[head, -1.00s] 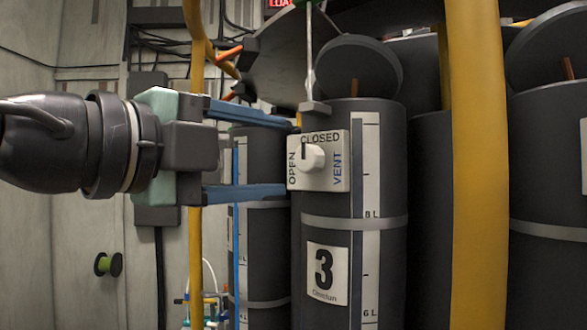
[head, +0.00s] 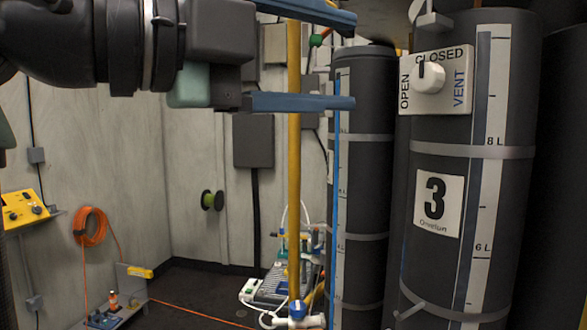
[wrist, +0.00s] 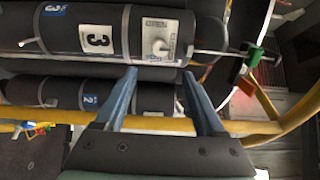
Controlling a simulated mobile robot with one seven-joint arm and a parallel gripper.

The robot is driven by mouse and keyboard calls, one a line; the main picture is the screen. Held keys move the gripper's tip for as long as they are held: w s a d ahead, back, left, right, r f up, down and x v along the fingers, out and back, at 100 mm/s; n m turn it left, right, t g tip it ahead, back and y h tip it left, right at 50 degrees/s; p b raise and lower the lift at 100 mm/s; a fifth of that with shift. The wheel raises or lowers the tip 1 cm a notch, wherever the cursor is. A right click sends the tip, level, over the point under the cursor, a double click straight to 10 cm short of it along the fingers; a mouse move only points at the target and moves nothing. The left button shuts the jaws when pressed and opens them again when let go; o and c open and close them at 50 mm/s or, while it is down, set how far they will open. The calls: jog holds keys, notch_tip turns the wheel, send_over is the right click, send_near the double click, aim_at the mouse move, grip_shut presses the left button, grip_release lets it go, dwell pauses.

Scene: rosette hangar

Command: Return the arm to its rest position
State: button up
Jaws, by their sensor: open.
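My gripper (head: 350,60) is at the upper left in the head view, its two blue fingers spread apart and pointing right. Nothing is between the fingers. The fingertips are to the left of the valve panel (head: 461,90) on tank 3 (head: 420,260), apart from it. The panel's white knob (head: 430,77) has its mark toward CLOSED. In the wrist view my gripper (wrist: 157,75) is also open, with the tank 3 panel (wrist: 176,40) beyond the fingertips.
Another dark tank (head: 360,190) stands left of tank 3. A yellow post (head: 294,170) rises behind my gripper. An orange cable coil (head: 92,228) and a yellow box (head: 24,208) are at the left wall. Hoses and equipment (head: 280,285) stand low in the middle.

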jog(key=w+f+n+t+y, duration=0.2)
jog(key=w+n+t, duration=0.4)
jog(key=n, duration=0.4)
jog(key=s+a+n+t+y, duration=0.2)
jog(key=s+n+t+y, duration=0.4)
jog(key=n, duration=0.4)
jog(key=s+a+f+n+t+y+p, duration=0.1)
jog(key=s+a+n+t+y, duration=0.1)
jog(key=s+n+t+y, duration=0.4)
jog(key=n+y, duration=0.1)
jog(key=n, duration=0.3)
jog(key=shift+a+y, duration=0.35)
jog(key=shift+y, duration=0.05)
